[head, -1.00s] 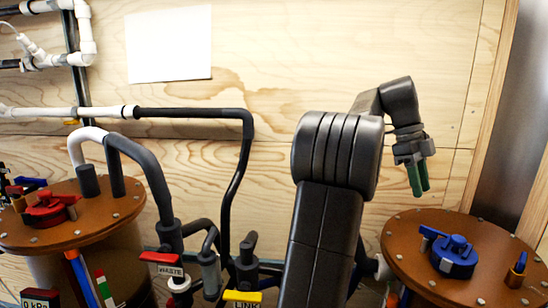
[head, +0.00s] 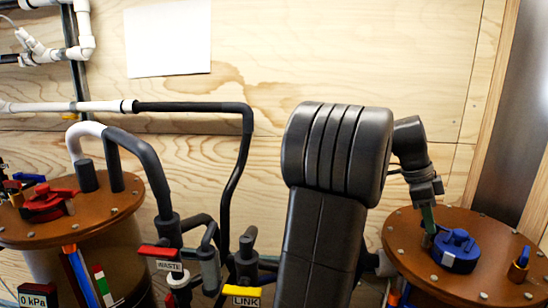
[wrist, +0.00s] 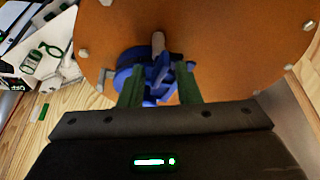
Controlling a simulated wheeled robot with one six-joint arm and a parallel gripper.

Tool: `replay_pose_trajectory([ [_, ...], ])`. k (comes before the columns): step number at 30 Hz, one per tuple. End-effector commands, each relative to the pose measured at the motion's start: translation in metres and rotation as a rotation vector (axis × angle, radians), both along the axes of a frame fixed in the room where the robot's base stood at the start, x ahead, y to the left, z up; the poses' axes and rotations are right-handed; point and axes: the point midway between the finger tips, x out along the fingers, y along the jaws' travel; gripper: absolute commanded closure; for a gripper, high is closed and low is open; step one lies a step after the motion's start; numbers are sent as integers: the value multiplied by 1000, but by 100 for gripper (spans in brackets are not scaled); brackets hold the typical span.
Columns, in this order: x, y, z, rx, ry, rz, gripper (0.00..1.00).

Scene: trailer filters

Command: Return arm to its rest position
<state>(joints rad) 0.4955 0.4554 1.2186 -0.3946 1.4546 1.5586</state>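My gripper (head: 428,228) is at the right in the head view, pointing down over the left part of the right brown tank lid (head: 410,258), beside the blue valve (head: 456,250). In the wrist view its two green fingers (wrist: 159,88) stand apart. The blue valve (wrist: 153,78) lies beyond and partly between them, with a grey peg-like part in the middle. I see nothing clearly held. Whether the fingers touch the valve cannot be told. My folded arm fills the middle of the head view and hides part of the wall and piping.
A left tank lid (head: 105,212) carries a red valve (head: 47,204). Pipes with a red WASTE handle (head: 160,252) and a yellow LINK handle (head: 241,291) stand left of my arm. A wooden wall (head: 350,60) is behind.

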Motion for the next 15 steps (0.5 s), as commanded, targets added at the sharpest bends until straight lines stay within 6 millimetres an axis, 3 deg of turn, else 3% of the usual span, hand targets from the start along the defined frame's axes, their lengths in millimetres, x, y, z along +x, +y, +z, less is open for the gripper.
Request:
replay_pose_trajectory([
  [15,-3,1,0,0,0,351,70],
])
